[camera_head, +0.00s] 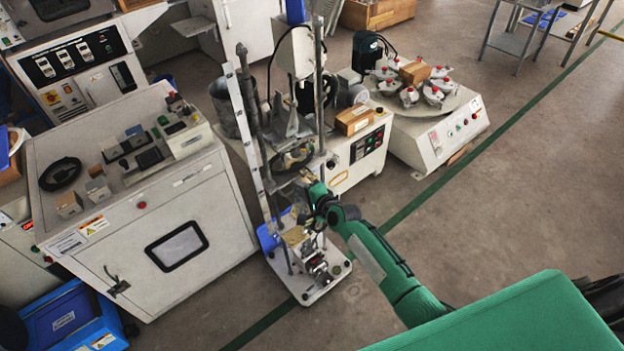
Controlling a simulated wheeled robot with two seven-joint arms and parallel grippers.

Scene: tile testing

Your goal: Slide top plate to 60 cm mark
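The drop-test stand stands upright in the middle of the view, with two posts on a white base (322,284) and a tall pale ruler scale (250,135) along its left side. The scale's marks are too small to read. A plate-like crosspiece (284,180) sits between the posts about halfway up; I cannot tell for sure whether it is the top plate. My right gripper (309,190), at the end of my green arm, is at the stand beside this crosspiece. Its fingers are small and overlap the stand, so contact and finger opening cannot be told. My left gripper is out of view.
A white cabinet (150,220) with small parts on top stands close to the left. A machine with a round table (425,108) stands behind to the right. The floor (500,190) to the right is clear.

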